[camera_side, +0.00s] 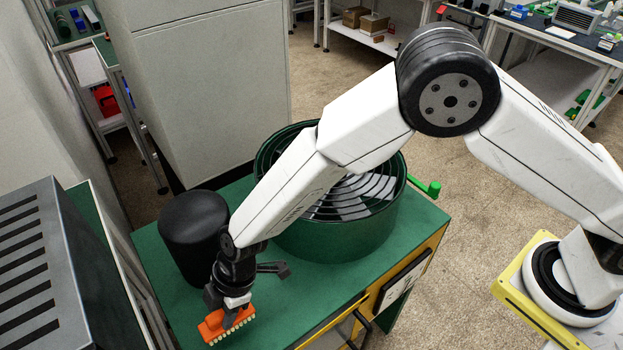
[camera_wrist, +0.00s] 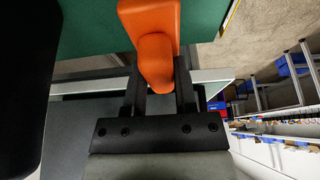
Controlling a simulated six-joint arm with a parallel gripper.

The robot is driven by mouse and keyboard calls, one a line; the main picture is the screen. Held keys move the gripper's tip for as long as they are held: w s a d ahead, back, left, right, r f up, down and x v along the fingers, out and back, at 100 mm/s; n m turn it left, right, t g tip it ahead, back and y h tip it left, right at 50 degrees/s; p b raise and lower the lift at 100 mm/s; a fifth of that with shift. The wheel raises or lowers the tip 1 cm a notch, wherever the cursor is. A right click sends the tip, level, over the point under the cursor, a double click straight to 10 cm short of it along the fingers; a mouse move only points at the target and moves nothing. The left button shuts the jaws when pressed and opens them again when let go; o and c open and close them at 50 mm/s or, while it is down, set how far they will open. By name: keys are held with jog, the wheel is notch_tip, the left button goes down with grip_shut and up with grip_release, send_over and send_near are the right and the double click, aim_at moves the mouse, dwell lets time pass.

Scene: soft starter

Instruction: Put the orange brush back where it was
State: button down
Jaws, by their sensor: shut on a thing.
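The orange brush (camera_side: 226,325) is in the side view at the lower left, with pale bristles along its lower edge. My gripper (camera_side: 236,301) is shut on it. The brush is over the front left part of the green table top; I cannot tell whether its bristles touch the surface. In the wrist view the orange brush (camera_wrist: 155,45) shows between the two dark fingers of my gripper (camera_wrist: 158,90), its rounded end toward the camera. The fingers partly cover its sides.
A black cylinder (camera_side: 190,235) stands just behind my gripper on the green table (camera_side: 300,300). A large green round bowl with a spiral track (camera_side: 335,240) stands to the right. A grey slotted box (camera_side: 50,270) is at the left. The table's front strip is clear.

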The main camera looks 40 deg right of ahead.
jog(key=shift+w+a+f, duration=0.15)
jog(key=shift+f, duration=1.6)
jog(key=shift+f, duration=0.1)
jog(key=shift+c, duration=2)
grip_release()
jog(key=v, duration=1.2)
